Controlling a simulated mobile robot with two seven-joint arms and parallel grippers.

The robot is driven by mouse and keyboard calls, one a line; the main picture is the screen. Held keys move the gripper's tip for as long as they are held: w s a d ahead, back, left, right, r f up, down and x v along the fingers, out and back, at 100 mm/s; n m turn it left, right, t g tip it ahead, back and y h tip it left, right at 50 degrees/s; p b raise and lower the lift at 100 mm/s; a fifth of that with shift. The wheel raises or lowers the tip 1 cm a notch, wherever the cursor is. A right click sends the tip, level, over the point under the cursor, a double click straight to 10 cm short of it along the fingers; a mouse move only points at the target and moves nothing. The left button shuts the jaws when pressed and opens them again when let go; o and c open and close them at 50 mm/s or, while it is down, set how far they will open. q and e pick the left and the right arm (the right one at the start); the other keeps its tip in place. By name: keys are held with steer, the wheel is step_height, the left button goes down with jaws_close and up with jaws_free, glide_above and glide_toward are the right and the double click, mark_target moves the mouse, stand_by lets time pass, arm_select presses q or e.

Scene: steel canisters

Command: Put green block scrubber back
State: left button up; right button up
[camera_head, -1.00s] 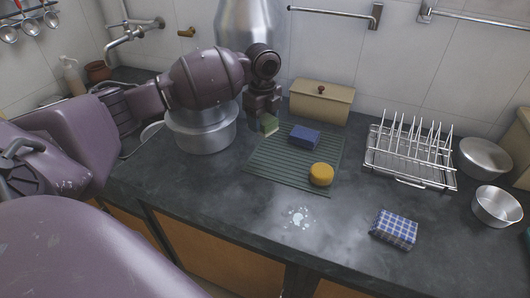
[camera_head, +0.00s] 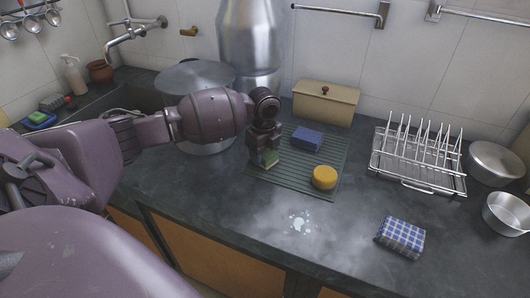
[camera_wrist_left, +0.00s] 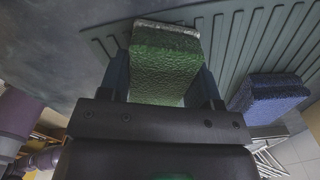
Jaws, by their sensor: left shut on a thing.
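The green block scrubber (camera_head: 269,159) is between the fingers of my left gripper (camera_head: 264,155), which is shut on it. It also shows in the left wrist view (camera_wrist_left: 165,65), with a finger on either side and a pale strip along its far edge. The block is at the left part of the ribbed green mat (camera_head: 290,178); I cannot tell whether it touches the mat. A blue block (camera_head: 307,139) and a round yellow sponge (camera_head: 324,178) sit on the mat, apart from the green block. My right gripper is not in view.
A beige box (camera_head: 325,105) stands behind the mat. A wire rack (camera_head: 420,165) and metal bowls (camera_head: 494,163) are at the right. A folded checked cloth (camera_head: 401,237) and a wet splash (camera_head: 299,222) lie in front. A large pot (camera_head: 195,76) stands behind my left arm.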

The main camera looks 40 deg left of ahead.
arm_select(q)
steer(key=o, duration=0.9)
step_height(320, 180, up, 12)
steer(key=p, duration=0.2)
steer(key=shift+r, duration=0.15)
stand_by(0.4)
